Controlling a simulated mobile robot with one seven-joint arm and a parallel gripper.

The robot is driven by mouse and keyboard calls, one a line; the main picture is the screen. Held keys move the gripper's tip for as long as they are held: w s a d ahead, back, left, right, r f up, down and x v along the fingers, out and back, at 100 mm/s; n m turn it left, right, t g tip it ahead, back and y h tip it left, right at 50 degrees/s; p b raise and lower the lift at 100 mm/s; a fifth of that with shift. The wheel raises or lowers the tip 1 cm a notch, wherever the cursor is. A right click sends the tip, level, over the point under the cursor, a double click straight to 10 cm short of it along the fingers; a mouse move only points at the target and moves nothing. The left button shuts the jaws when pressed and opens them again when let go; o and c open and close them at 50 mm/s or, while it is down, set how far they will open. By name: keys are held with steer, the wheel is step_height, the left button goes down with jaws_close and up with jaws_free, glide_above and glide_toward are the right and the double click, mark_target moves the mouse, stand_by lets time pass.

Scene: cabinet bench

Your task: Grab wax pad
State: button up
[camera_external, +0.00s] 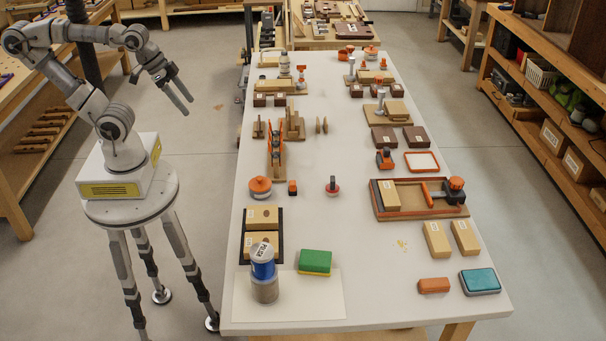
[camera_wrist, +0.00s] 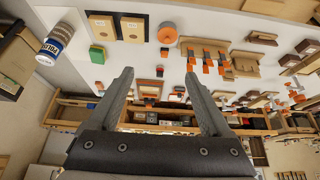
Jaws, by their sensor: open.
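No item is readably marked as the wax pad. A green pad with a yellow underside (camera_external: 315,262) lies near the table's front, right of a can, and also shows in the wrist view (camera_wrist: 97,54). A teal pad on a dark base (camera_external: 480,281) lies at the front right corner. A small orange block (camera_external: 433,285) lies just left of the teal pad. My gripper (camera_external: 184,105) is open and empty, in the air left of the table and well away from these pads. Its two spread fingers show in the wrist view (camera_wrist: 159,75) with nothing between them.
A blue-labelled can (camera_external: 263,263) stands on a pale sheet (camera_external: 325,298) beside the green pad. A dark tray with tan blocks (camera_external: 247,234) lies behind the can. An orange-rimmed tray (camera_external: 420,211) holds tools at right. The table (camera_external: 350,235) is clear around its middle.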

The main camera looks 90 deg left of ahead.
steer(key=w+d+f+m+b, duration=0.35)
steer(key=w+f+m, duration=0.45)
steer(key=w+f, duration=0.4)
steer(key=m+t+b, duration=0.6)
steer(key=m+t, duration=0.2)
steer(key=m, duration=2.1)
glide_toward(334, 182)
steer(key=shift+h, duration=0.4)
steer(key=w+f, duration=0.1)
steer(key=w+a+f+b, duration=0.1)
steer(key=w, duration=0.1)
steer(key=w+f+b, duration=0.1)
steer(key=shift+w+a, duration=0.3)
steer(key=shift+w, duration=0.1)
steer(key=shift+a+b+x, duration=0.1)
steer(key=shift+b+x, duration=0.1)
steer(key=shift+x, duration=1.1)
steer(key=shift+a+b+x, duration=0.15)
steer(key=shift+b+x, duration=0.05)
steer(key=shift+x, duration=1.1)
steer(key=shift+f, duration=0.15)
jaws_close()
